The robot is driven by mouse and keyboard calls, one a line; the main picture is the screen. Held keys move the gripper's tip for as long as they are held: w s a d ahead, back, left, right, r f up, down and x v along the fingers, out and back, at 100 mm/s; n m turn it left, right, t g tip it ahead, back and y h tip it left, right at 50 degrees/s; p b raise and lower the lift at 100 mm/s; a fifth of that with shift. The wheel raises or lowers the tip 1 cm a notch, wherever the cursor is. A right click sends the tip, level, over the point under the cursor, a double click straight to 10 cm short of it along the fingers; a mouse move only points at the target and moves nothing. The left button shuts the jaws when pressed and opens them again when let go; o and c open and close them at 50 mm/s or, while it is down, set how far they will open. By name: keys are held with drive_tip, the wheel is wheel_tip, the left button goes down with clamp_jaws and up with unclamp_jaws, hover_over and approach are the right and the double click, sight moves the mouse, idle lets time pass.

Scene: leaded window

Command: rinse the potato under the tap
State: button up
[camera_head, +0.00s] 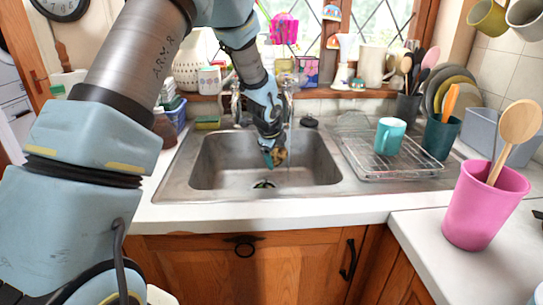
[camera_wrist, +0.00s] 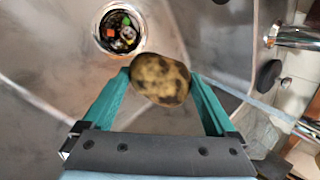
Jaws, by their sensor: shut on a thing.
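My gripper (camera_head: 273,157) is shut on the potato (camera_head: 281,156) and holds it over the metal sink (camera_head: 215,165). In the wrist view the potato (camera_wrist: 160,79) is yellowish-brown with dark patches, between the green fingertips of my gripper (camera_wrist: 160,83). The chrome tap (camera_head: 289,100) stands behind the sink, partly hidden by my arm. In the wrist view a chrome tap part (camera_wrist: 297,38) shows at the upper right, apart from the potato. I see no water stream.
The sink drain (camera_wrist: 120,30) holds coloured scraps. A wire rack (camera_head: 400,163) with a teal mug (camera_head: 390,136) stands right of the sink. A pink pot (camera_head: 483,207) with a wooden spoon stands at the front right. The sill behind is crowded.

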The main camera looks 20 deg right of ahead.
drive_tip(key=shift+w+d+f+p, duration=0.15)
drive_tip(key=shift+w+d+f, duration=0.05)
drive_tip(key=shift+w+d, duration=0.5)
drive_tip(key=shift+w+d+f+p, duration=0.2)
drive_tip(key=shift+w+d, duration=0.3)
drive_tip(key=shift+d, duration=0.3)
drive_tip(key=shift+w+d+f+p, duration=0.15)
drive_tip(key=shift+w+d, duration=0.45)
drive_tip(key=shift+d, duration=0.15)
drive_tip(key=shift+s+d, duration=0.35)
drive_tip(key=shift+s, duration=0.15)
drive_tip(key=shift+w+a, duration=0.1)
drive_tip(key=shift+w, duration=0.1)
drive_tip(key=shift+w+a, duration=0.25)
drive_tip(key=shift+w, duration=0.05)
drive_tip(key=shift+s+d, duration=0.1)
drive_tip(key=shift+s+d, duration=0.25)
drive_tip(key=shift+s, duration=0.15)
